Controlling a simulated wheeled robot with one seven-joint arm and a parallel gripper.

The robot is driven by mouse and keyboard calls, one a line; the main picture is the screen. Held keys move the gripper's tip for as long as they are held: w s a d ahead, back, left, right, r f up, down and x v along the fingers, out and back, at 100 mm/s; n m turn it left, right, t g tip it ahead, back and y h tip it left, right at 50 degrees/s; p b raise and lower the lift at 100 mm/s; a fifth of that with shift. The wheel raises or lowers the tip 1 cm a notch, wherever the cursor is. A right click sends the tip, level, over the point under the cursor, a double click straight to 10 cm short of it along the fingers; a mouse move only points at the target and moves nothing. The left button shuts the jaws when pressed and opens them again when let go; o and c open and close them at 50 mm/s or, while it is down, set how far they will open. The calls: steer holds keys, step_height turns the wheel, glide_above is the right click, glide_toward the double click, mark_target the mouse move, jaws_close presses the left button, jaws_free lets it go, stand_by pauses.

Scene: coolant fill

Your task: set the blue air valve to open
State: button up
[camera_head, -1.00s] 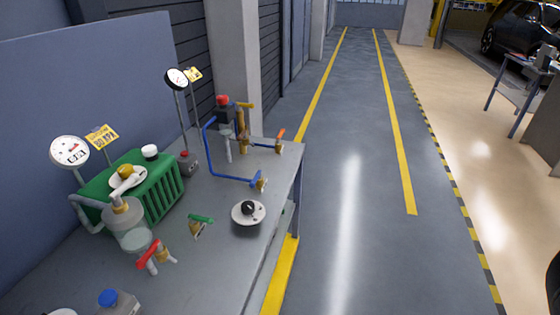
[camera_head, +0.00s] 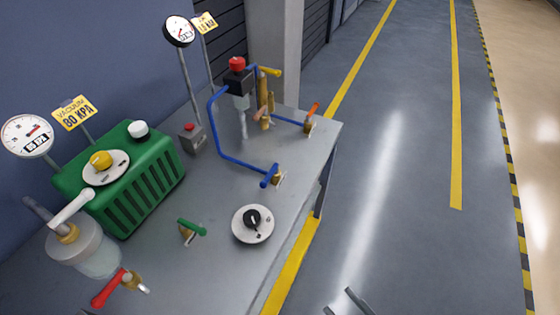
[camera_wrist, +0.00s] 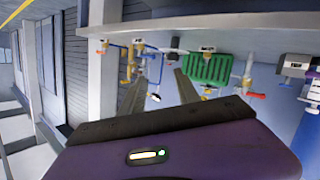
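The blue air valve has a blue lever (camera_head: 269,176) on a brass body (camera_head: 279,180), at the end of a blue pipe (camera_head: 228,157) near the front edge of the bench. Its lever appears to lie across the pipe's run. My gripper (camera_head: 343,306) shows only as two fingertips at the bottom edge of the head view, off the bench's right side and apart from the valve. In the wrist view my gripper (camera_wrist: 158,84) has its fingers spread with nothing between them. The blue valve is too small to pick out surely there.
The grey bench (camera_head: 215,178) holds a green finned unit (camera_head: 135,185), a black-knobbed dial (camera_head: 253,223), a green-handled valve (camera_head: 191,230), a red-handled valve (camera_head: 108,287) and an orange-handled valve (camera_head: 311,115). Gauges stand behind. The floor (camera_head: 400,190) to the right is clear.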

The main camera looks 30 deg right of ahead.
steer(key=w+f+n, duration=0.3)
steer(key=w+f, duration=0.1)
steer(key=w, duration=0.2)
steer(key=n+h+b, duration=0.1)
steer(key=n+h, duration=0.1)
steer(key=n, duration=0.5)
glide_toward(267, 175)
steer(key=shift+t, duration=0.4)
steer(key=s+f, duration=0.1)
steer(key=f, duration=0.1)
steer(key=s+f, duration=0.3)
steer(key=shift+s+a+f, duration=0.1)
steer(key=shift+a+f, duration=0.15)
steer(key=shift+f, duration=0.05)
steer(key=w+r+n, duration=0.1)
steer(key=w, duration=0.2)
steer(key=w+n+h, duration=0.1)
steer(key=w, duration=0.1)
steer(key=w+r+n, duration=0.1)
steer(key=w, duration=0.2)
steer(key=shift+w+d+r+t, duration=0.25)
steer(key=shift+w+r+t, duration=0.05)
steer(key=shift+x, duration=3.85)
steer(key=shift+d, duration=0.15)
jaws_close()
steer(key=shift+s, duration=0.1)
